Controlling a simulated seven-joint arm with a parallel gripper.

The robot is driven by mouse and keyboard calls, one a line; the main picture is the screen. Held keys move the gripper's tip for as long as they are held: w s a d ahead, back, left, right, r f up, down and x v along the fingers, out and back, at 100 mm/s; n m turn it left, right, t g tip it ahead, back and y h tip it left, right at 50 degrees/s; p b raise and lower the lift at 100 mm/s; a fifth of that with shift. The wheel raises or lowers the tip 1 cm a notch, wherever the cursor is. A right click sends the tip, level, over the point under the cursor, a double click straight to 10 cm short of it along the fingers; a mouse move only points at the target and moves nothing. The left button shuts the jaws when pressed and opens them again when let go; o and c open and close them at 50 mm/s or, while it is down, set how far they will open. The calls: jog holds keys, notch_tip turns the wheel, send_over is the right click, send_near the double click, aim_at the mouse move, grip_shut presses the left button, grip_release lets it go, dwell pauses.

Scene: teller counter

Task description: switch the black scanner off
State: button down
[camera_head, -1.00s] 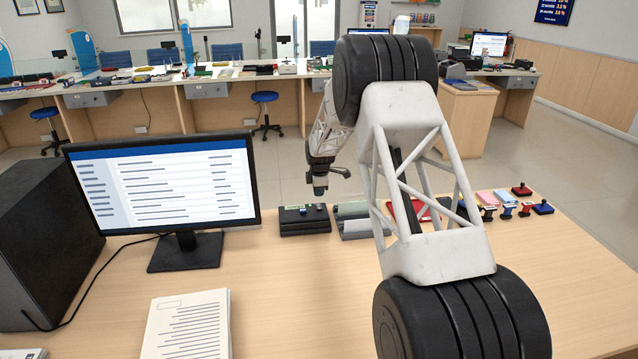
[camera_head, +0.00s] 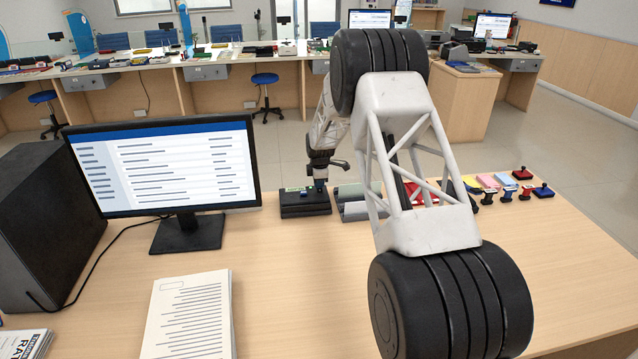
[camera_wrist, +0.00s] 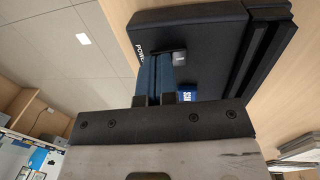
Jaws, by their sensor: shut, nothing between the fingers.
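The black scanner (camera_head: 304,207) lies on the desk to the right of the monitor. In the wrist view its black top (camera_wrist: 215,35) carries a white "POWER" label and a small dark switch with a grey face (camera_wrist: 180,57). A blue button or label (camera_wrist: 187,92) with white letters is partly hidden by my gripper's body. My gripper (camera_head: 320,185) is over the scanner's right part in the head view. In the wrist view my gripper (camera_wrist: 162,57) is shut and empty, its fingertips right beside the switch. I cannot tell whether they touch it, or the switch's position.
A grey device (camera_head: 352,211) stands just right of the scanner. Stamps (camera_head: 506,194) and coloured pads are farther right. The monitor (camera_head: 165,170) and a paper stack (camera_head: 190,315) are at left.

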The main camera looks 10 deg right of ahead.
jog(key=shift+w+f+g, duration=0.2)
jog(key=shift+f+g, duration=0.4)
jog(key=shift+g, duration=0.2)
jog(key=shift+s+f, duration=0.25)
jog(key=shift+s, duration=0.05)
jog(key=shift+s+f, duration=0.1)
jog(key=shift+s, duration=0.7)
notch_tip(320, 180, up, 16)
jog(key=shift+w+f, duration=0.15)
jog(key=shift+w, duration=0.15)
dwell(0.4)
